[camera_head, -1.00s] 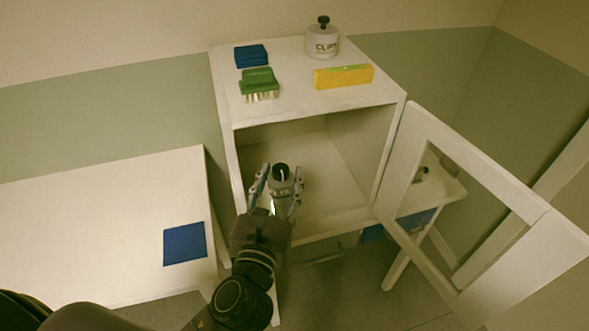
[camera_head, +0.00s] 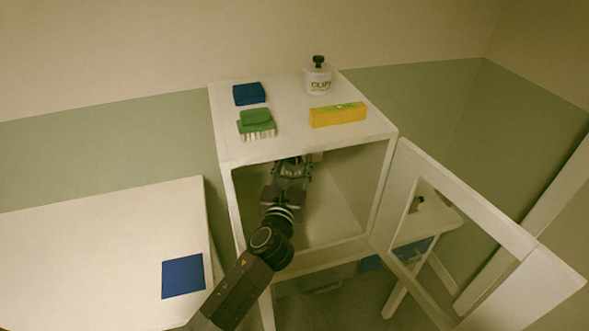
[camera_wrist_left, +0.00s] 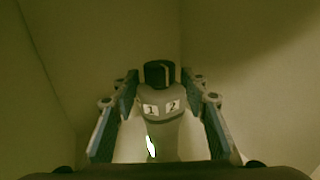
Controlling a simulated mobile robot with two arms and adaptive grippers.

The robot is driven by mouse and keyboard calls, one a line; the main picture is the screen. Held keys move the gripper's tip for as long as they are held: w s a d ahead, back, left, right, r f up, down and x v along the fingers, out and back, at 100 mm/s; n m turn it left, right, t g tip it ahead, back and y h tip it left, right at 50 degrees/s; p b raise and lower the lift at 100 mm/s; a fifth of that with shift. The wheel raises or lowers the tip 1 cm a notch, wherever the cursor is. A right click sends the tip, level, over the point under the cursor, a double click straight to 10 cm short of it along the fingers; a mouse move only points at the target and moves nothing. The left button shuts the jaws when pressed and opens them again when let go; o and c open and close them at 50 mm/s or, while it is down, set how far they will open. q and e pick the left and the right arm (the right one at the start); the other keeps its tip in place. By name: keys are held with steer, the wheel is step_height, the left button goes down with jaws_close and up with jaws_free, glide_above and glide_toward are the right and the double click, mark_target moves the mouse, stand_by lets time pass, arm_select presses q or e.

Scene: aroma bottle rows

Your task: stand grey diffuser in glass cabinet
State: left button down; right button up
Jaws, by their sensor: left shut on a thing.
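The grey diffuser (camera_wrist_left: 163,128) has a black cap and a label reading "1 2". In the left wrist view it stands upright between the fingers of my left gripper (camera_wrist_left: 160,112), which is shut on it. In the head view my left gripper (camera_head: 291,170) reaches inside the open cabinet (camera_head: 232,205), and the cabinet's top edge hides most of the diffuser. I cannot tell whether its base touches the cabinet floor (camera_head: 325,228). The cabinet door (camera_head: 460,190) with its framed pane stands swung open to the right. My right gripper is not in view.
On the cabinet top are a blue block (camera_head: 249,94), a green brush (camera_head: 256,124), a yellow box (camera_head: 338,115) and a white lidded jar (camera_head: 318,80). A white table (camera_head: 90,245) with a blue square (camera_head: 183,276) stands left. A small stand (camera_head: 440,217) shows behind the door.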

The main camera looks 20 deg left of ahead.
arm_select(q)
step_height(320, 180, down, 2)
steer(key=shift+s+f, duration=0.1)
steer(key=shift+d, duration=0.1)
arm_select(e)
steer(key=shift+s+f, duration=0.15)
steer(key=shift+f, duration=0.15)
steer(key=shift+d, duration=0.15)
arm_select(q)
steer(key=shift+f, duration=0.1)
steer(key=c, duration=1.2)
jaws_free()
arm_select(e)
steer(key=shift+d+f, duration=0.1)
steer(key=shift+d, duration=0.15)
arm_select(q)
steer(key=shift+o, duration=0.2)
steer(key=s+d+b, duration=0.1)
steer(key=s, duration=1.1)
steer(key=shift+d+b, duration=0.2)
steer(key=shift+b, duration=0.1)
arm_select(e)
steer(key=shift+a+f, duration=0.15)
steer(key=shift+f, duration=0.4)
